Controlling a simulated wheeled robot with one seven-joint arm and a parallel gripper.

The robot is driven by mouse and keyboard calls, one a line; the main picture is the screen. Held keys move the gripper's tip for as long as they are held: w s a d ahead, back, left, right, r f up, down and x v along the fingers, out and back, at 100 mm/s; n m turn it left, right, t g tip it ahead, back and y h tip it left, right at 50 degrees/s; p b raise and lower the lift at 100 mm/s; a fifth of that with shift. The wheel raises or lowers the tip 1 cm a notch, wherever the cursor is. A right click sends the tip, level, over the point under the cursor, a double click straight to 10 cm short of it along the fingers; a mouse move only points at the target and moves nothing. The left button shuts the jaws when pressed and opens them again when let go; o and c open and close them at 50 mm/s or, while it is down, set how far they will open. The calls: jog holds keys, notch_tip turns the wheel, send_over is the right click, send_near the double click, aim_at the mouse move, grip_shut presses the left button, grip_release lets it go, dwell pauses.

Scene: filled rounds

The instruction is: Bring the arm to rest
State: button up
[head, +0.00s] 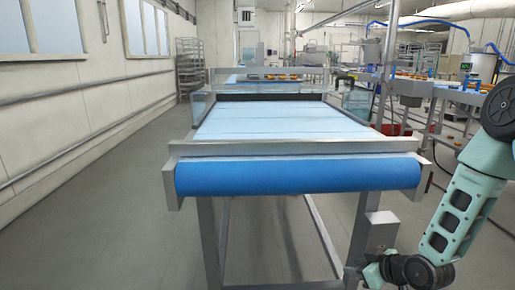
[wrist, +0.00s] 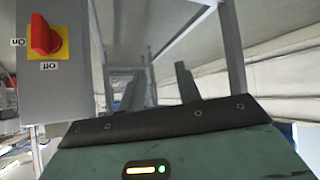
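My arm shows at the right edge of the head view. It is bent, with its lower end down by the near right leg of the conveyor (head: 300,176). My gripper (wrist: 158,76) shows in the wrist view as two dark fingers standing apart, with nothing seen between them. I cannot make out the fingers in the head view. A grey switch box (wrist: 68,92) with a red knob (wrist: 43,38) on a yellow plate stands left of the fingers in the wrist view. The box also shows on the conveyor leg in the head view (head: 379,231), close to the arm's lower end.
The conveyor's blue belt is empty at the near end. Its metal legs (head: 208,240) stand close to the arm. Another line (head: 440,88) with small items runs at the back right. The grey floor (head: 110,200) at left is clear. A rack (head: 189,66) stands far back.

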jog(key=s+a+r+n+g+h, duration=0.1)
jog(key=s+a+r+g, duration=0.2)
jog(key=s+a+r, duration=0.35)
jog(key=s+a+r+g+h, duration=0.1)
jog(key=s+a+r+g, duration=0.15)
jog(key=s+r, duration=0.4)
jog(key=s+a+r+g+h, duration=0.1)
jog(key=s+a+r, duration=0.2)
jog(key=s, duration=0.6)
jog(key=s+a+r+g+h, duration=0.15)
jog(key=s+r, duration=0.25)
jog(key=s, duration=0.4)
notch_tip(320, 180, up, 20)
jog(key=p, duration=1.9)
jog(key=shift+s+a+r+g+p, duration=0.15)
jog(key=shift+s+a+g+p, duration=0.15)
jog(key=shift+g+p, duration=0.1)
jog(key=shift+o, duration=0.3)
jog(key=shift+y, duration=0.25)
